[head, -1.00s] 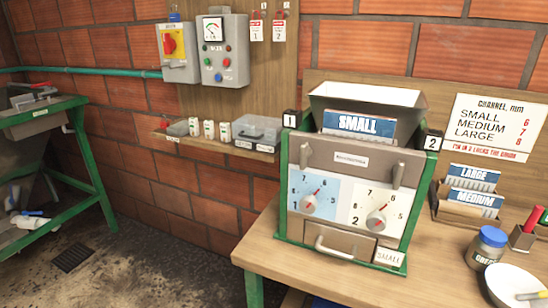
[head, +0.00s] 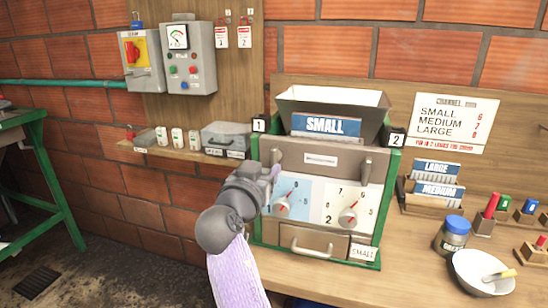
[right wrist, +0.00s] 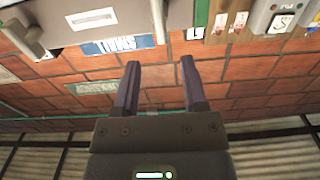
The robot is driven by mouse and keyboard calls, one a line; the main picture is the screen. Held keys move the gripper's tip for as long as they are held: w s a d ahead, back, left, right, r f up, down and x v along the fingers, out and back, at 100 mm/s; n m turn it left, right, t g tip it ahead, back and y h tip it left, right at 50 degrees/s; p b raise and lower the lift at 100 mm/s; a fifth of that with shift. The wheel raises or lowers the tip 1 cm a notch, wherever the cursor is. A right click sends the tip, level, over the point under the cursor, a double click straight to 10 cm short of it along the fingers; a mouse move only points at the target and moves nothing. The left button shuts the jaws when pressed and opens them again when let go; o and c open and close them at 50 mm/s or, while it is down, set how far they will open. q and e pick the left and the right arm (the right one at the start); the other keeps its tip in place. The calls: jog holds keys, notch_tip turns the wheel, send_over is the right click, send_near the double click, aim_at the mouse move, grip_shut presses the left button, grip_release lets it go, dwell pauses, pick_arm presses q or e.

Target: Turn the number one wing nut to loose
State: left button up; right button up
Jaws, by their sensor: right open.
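The grey machine (head: 318,160) stands on the bench with a number 1 plate (head: 259,125) at its upper left and a number 2 plate (head: 397,140) at its upper right. The number one wing nut (head: 277,155) is on the upper left of the front, partly hidden by my gripper. It also shows in the right wrist view (right wrist: 159,20). The number two wing nut (head: 366,166) looks upright. My right gripper (head: 273,174) is in front of the machine's left side. In the right wrist view its fingers (right wrist: 160,63) are apart with nothing between them. My left gripper is out of view.
Two dials, left (head: 283,205) and right (head: 348,216), and a drawer handle (head: 318,250) are on the front. A jar (head: 453,235), a white bowl (head: 482,272) and a card rack (head: 432,200) stand to the right. A shelf (head: 180,154) is behind left.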

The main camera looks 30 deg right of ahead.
aim_at(272, 157)
jog(key=x, duration=0.8)
jog(key=shift+w+f, duration=0.1)
grip_shut()
jog(key=shift+f, duration=0.1)
